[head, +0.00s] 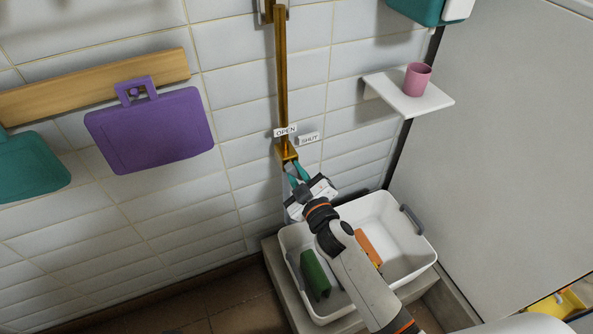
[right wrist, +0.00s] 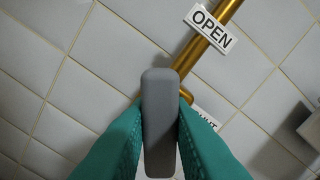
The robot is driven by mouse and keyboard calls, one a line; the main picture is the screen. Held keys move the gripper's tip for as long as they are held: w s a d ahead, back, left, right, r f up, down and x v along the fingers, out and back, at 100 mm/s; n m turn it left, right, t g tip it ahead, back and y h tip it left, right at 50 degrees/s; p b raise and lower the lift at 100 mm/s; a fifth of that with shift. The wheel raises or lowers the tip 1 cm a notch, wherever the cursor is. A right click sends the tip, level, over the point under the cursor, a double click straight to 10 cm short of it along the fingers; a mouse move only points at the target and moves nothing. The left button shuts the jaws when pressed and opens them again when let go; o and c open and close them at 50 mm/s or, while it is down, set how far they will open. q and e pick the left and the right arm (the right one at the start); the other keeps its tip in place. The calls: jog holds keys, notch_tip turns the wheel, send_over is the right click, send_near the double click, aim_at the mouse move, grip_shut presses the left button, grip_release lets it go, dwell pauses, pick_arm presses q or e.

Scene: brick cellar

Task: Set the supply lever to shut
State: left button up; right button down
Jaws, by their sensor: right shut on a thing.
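The supply lever shows in the right wrist view as a grey rounded handle (right wrist: 160,110) between my teal fingers. My right gripper (head: 298,174) is shut on it, just below the brass valve (head: 286,153). In the head view my gripper mostly hides the lever, so its exact angle is hard to tell. The OPEN label (head: 285,130) lies across the brass pipe (head: 281,70). The SHUT label (head: 309,138) is to the right of the pipe; in the right wrist view it is partly hidden behind my finger. My left gripper is not in view.
A white basin (head: 400,225) with a green block (head: 315,274) and an orange item (head: 368,247) stands below my right arm. A shelf (head: 430,100) with a pink cup (head: 418,79) is at the right.

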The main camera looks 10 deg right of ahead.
jog(key=n, duration=0.4)
jog(key=shift+n, duration=0.4)
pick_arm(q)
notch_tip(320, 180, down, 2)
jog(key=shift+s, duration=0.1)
pick_arm(e)
jog(key=n, duration=0.5)
jog(key=shift+f+n, duration=0.15)
jog(key=shift+n, duration=0.25)
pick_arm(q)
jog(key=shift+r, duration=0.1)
pick_arm(e)
jog(key=c, duration=1.3)
grip_release()
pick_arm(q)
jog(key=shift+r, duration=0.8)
pick_arm(e)
jog(key=s, duration=0.4)
jog(key=s+d, duration=0.1)
jog(key=s, duration=0.3)
jog(key=s+d, duration=0.1)
jog(key=s, duration=0.3)
jog(key=shift+d, duration=0.1)
